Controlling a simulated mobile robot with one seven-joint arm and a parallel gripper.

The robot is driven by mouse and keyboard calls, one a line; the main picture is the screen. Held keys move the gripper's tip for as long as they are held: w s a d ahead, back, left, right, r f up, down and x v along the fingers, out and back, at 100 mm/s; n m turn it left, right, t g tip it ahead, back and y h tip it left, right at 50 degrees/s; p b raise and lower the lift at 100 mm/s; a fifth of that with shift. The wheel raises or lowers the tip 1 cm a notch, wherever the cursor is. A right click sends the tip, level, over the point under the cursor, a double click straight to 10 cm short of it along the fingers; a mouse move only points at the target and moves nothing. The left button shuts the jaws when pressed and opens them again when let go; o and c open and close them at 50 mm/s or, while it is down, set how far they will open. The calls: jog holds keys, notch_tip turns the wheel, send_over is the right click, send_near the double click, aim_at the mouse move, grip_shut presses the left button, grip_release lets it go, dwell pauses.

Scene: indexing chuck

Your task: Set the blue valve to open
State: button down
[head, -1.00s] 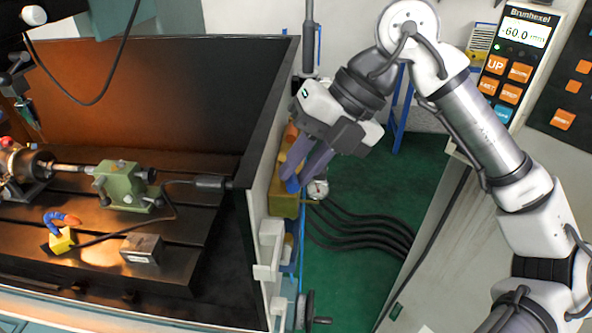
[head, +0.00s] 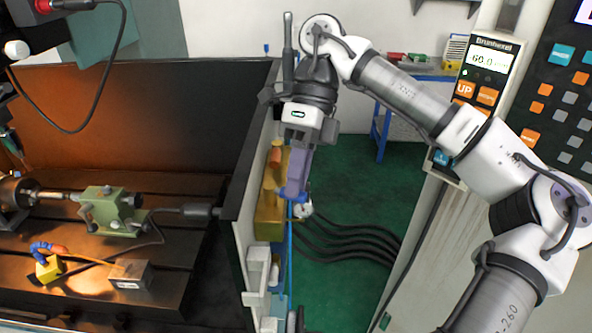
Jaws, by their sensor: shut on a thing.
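My gripper (head: 293,190) points down at the yellow valve block (head: 268,215) on the outer side of the machine's wall. Its purple-grey fingers are closed together at the block's right edge. The blue valve handle is largely hidden by the fingers, and only a little blue shows at their tips (head: 292,199). I cannot read the handle's angle. A round gauge (head: 304,210) sits just right of the fingertips.
The dark machine wall (head: 250,150) stands left of my gripper. Black hoses (head: 350,240) run right from the block over the green floor (head: 345,180). A control pendant (head: 485,75) hangs at the right. A green tailstock (head: 110,210) stands inside the machine.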

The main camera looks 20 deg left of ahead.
jog(key=shift+w+a+r+n+h, duration=0.1)
jog(key=shift+w+n+h, duration=0.1)
jog(key=shift+n+h, duration=0.3)
jog(key=shift+w+a+f+n+h, duration=0.1)
jog(key=shift+w+a+n+h, duration=0.1)
jog(key=shift+n, duration=0.5)
jog(key=shift+w+a+r+n+h, duration=0.1)
jog(key=shift+w+n+h, duration=0.15)
jog(key=shift+n, duration=0.35)
jog(key=c, duration=1.6)
grip_release()
